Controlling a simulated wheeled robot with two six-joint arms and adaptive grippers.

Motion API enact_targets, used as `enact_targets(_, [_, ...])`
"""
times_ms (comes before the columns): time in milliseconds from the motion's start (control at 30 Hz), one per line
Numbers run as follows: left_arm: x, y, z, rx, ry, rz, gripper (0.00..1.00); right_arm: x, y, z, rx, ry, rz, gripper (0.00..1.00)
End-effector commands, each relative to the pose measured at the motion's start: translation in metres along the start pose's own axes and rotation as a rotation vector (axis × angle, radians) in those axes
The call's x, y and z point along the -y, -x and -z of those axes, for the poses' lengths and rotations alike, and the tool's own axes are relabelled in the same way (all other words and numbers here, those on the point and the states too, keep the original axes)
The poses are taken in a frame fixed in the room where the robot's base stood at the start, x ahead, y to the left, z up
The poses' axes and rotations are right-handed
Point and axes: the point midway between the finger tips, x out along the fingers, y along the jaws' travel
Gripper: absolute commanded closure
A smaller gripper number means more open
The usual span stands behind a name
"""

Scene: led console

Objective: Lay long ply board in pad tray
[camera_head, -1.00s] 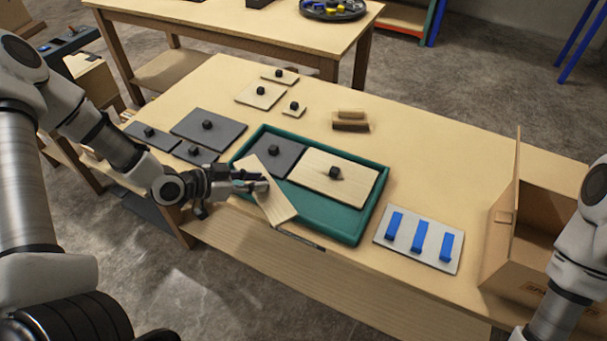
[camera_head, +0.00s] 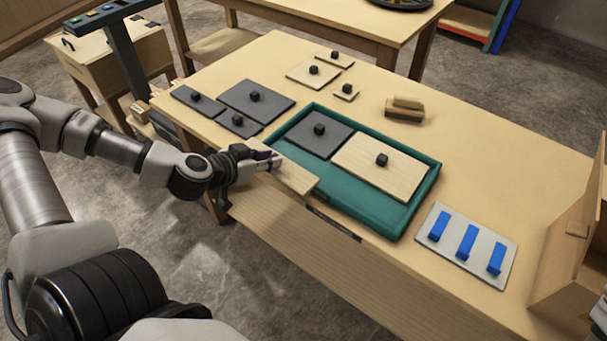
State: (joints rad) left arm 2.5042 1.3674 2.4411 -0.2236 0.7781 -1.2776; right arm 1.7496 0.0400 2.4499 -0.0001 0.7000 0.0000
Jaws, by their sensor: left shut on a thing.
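My left gripper (camera_head: 267,161) is shut on a long pale ply board (camera_head: 296,178). The board is in the air by the left front corner of the green pad tray (camera_head: 352,209), and its far end seems to overlap the tray's left rim in the picture. The gripper covers the board's near end. In the tray, a dark grey square board (camera_head: 302,136) and a wider ply board (camera_head: 365,169), each with a black knob, lie side by side along the back. The tray's front strip is bare green. My right gripper is out of view.
Grey boards (camera_head: 265,104) and small ply boards (camera_head: 306,78) with knobs lie behind the tray. A plate with blue bars (camera_head: 467,241) and an open cardboard box (camera_head: 565,260) stand to the right.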

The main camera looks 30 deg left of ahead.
Motion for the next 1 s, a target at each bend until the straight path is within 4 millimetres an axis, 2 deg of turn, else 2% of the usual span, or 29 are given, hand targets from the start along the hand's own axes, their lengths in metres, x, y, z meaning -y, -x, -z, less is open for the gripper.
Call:
enact_targets(33, [-0.003,-0.014,-0.01,-0.003,-0.013,-0.001,1.0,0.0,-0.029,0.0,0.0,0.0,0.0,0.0])
enact_targets(233, [-0.011,-0.035,0.005,0.0,-0.012,0.001,1.0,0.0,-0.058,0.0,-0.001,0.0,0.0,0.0])
enact_targets(433, [-0.02,-0.058,0.02,0.0,-0.012,0.001,1.0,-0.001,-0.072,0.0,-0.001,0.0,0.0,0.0])
enact_targets(633, [-0.025,-0.075,0.031,-0.001,-0.004,0.002,1.0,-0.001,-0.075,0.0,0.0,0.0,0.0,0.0])
enact_targets(867, [-0.026,-0.092,0.003,0.002,0.001,0.002,1.0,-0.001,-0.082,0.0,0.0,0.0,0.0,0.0])
enact_targets(1000, [-0.026,-0.093,0.002,-0.002,0.001,0.001,1.0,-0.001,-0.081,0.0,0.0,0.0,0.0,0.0])
